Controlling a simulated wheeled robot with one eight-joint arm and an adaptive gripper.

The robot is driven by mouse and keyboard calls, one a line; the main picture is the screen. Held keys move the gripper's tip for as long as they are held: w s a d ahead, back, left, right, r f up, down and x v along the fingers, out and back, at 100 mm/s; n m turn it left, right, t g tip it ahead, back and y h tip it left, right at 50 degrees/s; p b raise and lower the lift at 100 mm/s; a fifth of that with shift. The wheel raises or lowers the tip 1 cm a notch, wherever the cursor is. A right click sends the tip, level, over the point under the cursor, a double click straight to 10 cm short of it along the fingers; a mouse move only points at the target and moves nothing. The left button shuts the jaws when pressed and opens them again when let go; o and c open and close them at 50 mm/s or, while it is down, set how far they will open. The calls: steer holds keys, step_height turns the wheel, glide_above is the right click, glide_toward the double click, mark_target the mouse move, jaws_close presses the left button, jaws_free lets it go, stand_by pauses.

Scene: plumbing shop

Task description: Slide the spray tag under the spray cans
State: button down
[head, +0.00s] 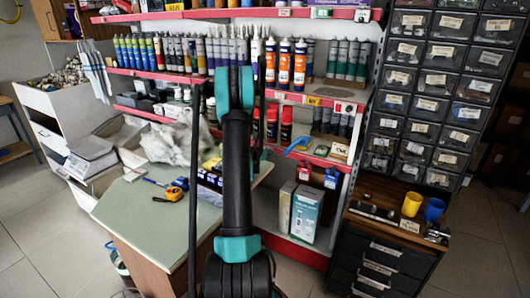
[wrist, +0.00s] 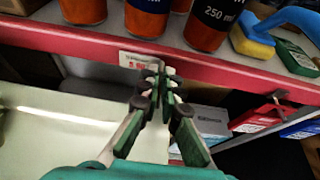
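A small white tag with red print (wrist: 136,61) is at the red shelf edge below the cans. My gripper (wrist: 159,74) is at this edge, its fingertips close together, just right of and partly over the tag. I cannot tell whether the tag is between them. My arm hides the gripper in the head view.
A blue-handled tool with a yellow part (wrist: 254,40) lies on the shelf right of the cans. Below hang a red package (wrist: 262,117) and a blue one (wrist: 302,129). A pale green-grey worktop (head: 135,222) with a tape measure (head: 174,193) is left of my arm.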

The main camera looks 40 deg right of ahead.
steer(key=c, duration=2)
jaws_free()
steer(key=shift+a, duration=0.1)
steer(key=v, duration=1.2)
steer(key=shift+f, duration=0.1)
